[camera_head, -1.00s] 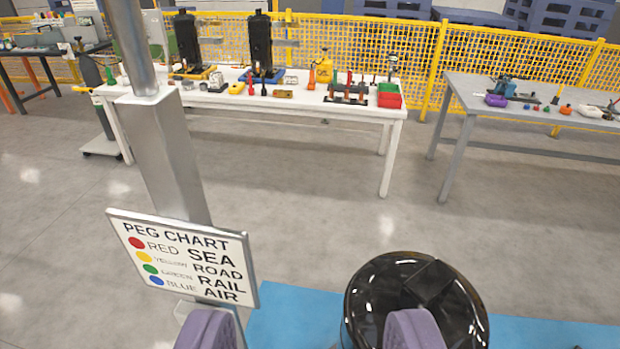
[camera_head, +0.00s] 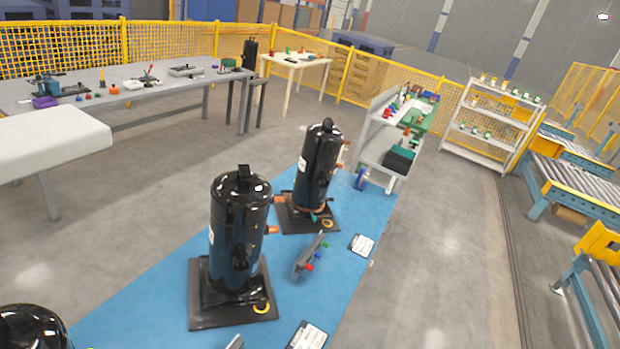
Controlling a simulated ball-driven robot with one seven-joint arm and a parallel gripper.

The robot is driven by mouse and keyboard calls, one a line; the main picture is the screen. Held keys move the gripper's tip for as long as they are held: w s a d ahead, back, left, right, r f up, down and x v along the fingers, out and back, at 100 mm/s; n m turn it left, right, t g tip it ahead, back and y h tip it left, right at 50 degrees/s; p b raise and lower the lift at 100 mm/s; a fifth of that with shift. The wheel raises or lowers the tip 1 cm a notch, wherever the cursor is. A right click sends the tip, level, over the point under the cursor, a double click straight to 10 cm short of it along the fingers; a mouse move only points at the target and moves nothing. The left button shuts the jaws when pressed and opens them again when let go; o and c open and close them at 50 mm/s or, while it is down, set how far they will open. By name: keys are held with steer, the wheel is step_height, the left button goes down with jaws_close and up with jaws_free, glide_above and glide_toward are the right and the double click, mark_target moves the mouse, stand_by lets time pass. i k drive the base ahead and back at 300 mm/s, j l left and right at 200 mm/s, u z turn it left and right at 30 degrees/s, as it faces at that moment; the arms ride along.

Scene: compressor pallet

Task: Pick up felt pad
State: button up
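I cannot clearly make out a felt pad. Two black compressors (camera_head: 238,232) (camera_head: 320,165) stand upright on the blue mat (camera_head: 150,300). Each stands on a dark square base (camera_head: 205,318) (camera_head: 290,222); I cannot tell what these bases are made of. The top of another black compressor (camera_head: 28,328) shows at the lower left corner, cut off by the frame. My gripper is not in view.
A grey table (camera_head: 120,75) with small tools stands at the upper left, a white tabletop (camera_head: 50,140) nearer. A small grey rack (camera_head: 310,256) and white cards (camera_head: 362,244) lie by the compressors. A cart (camera_head: 385,125), shelf (camera_head: 488,120) and roller conveyor (camera_head: 570,180) stand right.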

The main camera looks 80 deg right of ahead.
mark_target(389, 191)
steer(key=z, duration=2.95)
steer(key=i+z, duration=0.2)
steer(key=i, duration=2.25)
steer(key=i+l+u, duration=0.1)
steer(key=i, duration=0.95)
steer(key=i+l+u, duration=0.1)
steer(key=i+u, duration=0.2)
steer(key=i+l+u, duration=0.25)
steer(key=i, duration=0.2)
steer(key=i+l+u, duration=0.15)
steer(key=i+u, duration=0.15)
steer(key=i, duration=0.1)
